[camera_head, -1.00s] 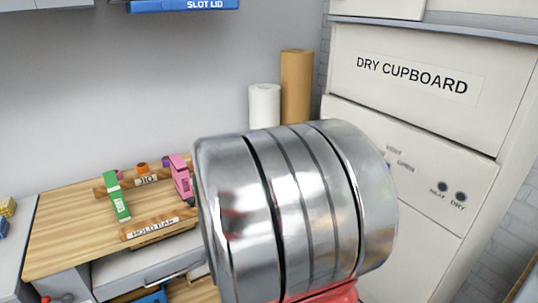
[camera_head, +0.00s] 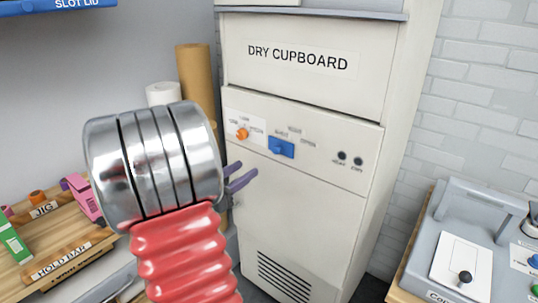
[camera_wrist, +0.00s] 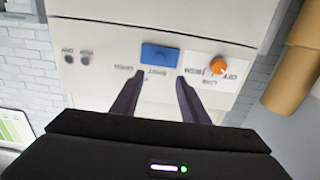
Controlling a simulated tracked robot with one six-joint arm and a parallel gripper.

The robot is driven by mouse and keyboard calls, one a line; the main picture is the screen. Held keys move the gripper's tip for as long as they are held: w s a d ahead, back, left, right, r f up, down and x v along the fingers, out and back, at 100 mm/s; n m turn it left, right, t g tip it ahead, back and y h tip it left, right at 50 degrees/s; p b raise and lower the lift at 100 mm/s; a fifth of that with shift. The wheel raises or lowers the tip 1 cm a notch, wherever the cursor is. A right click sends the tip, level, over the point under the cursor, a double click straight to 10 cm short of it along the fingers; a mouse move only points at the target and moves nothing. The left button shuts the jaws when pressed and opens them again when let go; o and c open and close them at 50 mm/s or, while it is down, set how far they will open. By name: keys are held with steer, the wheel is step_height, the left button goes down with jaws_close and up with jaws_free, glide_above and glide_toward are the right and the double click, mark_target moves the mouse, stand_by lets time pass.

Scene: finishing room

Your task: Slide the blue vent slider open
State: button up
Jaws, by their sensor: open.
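The blue vent slider (camera_head: 281,148) sits on the control panel of the white dry cupboard (camera_head: 300,185), with small labels above it. It also shows in the wrist view (camera_wrist: 160,55), upside down, ahead of and between my fingers. My gripper (camera_head: 250,178) is open and empty, its purple fingers pointing at the cupboard a little left of and below the slider. In the wrist view my gripper (camera_wrist: 160,98) shows two dark fingers apart, short of the slider. The slider's exact position along its track is hard to tell.
An orange knob (camera_head: 242,134) is left of the slider and two dark round buttons (camera_head: 350,159) are right of it. A wooden bench with a pink clamp (camera_head: 83,198) stands left. A grey machine (camera_head: 475,235) stands right. Paper rolls (camera_head: 195,80) stand behind my arm.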

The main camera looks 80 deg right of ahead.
mark_target(274, 150)
steer(key=x, duration=1.3)
steer(key=shift+d, duration=0.3)
steer(key=shift+c, duration=0.2)
jaws_close()
